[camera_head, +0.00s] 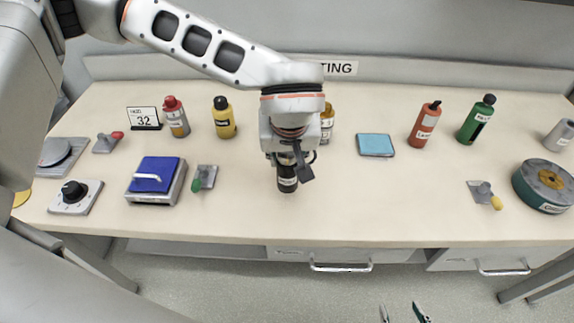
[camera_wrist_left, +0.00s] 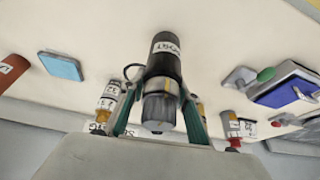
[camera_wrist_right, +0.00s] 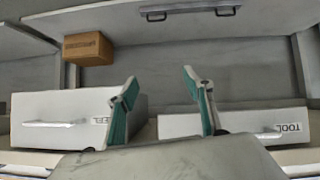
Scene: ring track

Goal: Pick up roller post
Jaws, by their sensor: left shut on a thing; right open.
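The roller post (camera_head: 287,184) is a dark cylinder with a pale label, in the middle of the workbench in the head view. It also shows in the left wrist view (camera_wrist_left: 164,62), where its grey end lies between the fingers. My left gripper (camera_wrist_left: 160,115) is shut on it from above; in the head view the wrist hides its upper part. I cannot tell whether its base touches the bench. My right gripper (camera_head: 403,312) is open and empty, low in front of the bench. Its spread fingers show in the right wrist view (camera_wrist_right: 160,80), facing the drawers.
A light blue pad (camera_head: 375,145), a red bottle (camera_head: 425,125) and a green bottle (camera_head: 477,118) stand right of the post. A scraper-like tool (camera_head: 204,178) and a blue-topped device (camera_head: 156,180) lie left. A yellow bottle (camera_head: 224,118) stands behind. The right-centre bench is clear.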

